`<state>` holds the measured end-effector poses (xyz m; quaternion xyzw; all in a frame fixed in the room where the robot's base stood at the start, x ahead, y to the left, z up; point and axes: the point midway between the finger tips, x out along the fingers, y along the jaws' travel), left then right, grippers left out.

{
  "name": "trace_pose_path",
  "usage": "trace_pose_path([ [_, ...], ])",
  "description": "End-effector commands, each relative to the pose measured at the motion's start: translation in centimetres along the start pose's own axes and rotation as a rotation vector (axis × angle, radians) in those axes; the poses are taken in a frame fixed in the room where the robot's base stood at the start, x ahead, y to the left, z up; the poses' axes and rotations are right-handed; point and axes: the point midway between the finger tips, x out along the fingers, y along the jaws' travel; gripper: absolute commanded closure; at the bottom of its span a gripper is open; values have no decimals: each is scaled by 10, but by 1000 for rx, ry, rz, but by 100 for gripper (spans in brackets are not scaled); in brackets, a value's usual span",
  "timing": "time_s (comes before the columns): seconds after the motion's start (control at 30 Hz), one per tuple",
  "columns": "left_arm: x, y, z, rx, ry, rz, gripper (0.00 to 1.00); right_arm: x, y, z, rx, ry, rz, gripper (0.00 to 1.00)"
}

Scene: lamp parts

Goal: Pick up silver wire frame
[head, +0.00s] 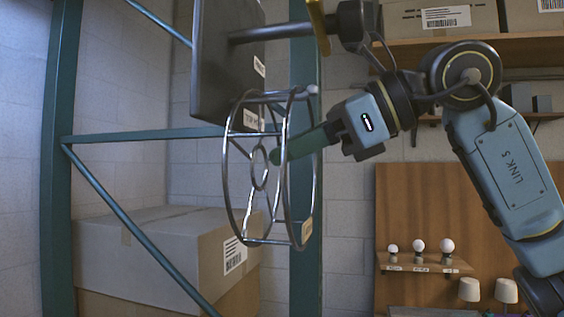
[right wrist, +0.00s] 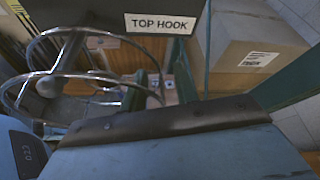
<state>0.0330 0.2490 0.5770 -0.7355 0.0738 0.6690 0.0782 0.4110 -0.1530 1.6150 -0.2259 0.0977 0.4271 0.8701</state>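The silver wire frame (head: 251,168) is a drum of two wire rings joined by short bars, with a small ring in its near face. It stands upright in the air left of my right arm, its top close to the dark panel. My right gripper (head: 281,155) comes in from the right, and its dark green finger part reaches inside the frame, close to the small ring. Whether it touches the wire, I cannot tell. The frame also shows at the left of the right wrist view (right wrist: 66,55). My left gripper is not in view.
A dark panel (head: 215,65) with a dark rod (head: 270,33) is above the frame. The right wrist view shows its "TOP HOOK" label (right wrist: 160,23). A green post (head: 58,170) and cardboard box (head: 150,255) are left. Bulbs (head: 419,246) stand on a shelf at right.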

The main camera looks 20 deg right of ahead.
Motion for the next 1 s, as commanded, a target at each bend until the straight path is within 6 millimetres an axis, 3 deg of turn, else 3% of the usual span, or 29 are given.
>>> trace_pose_path([
  [0.07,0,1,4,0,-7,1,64,0,0,0,0,0,0,70],
  [0.3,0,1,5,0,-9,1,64,0,0,0,0,0,1,100],
  [0.77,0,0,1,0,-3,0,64,-2,-1,2,0,-2,0,100],
  [1.0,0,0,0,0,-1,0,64,-9,-6,21,-1,-4,0,100],
])
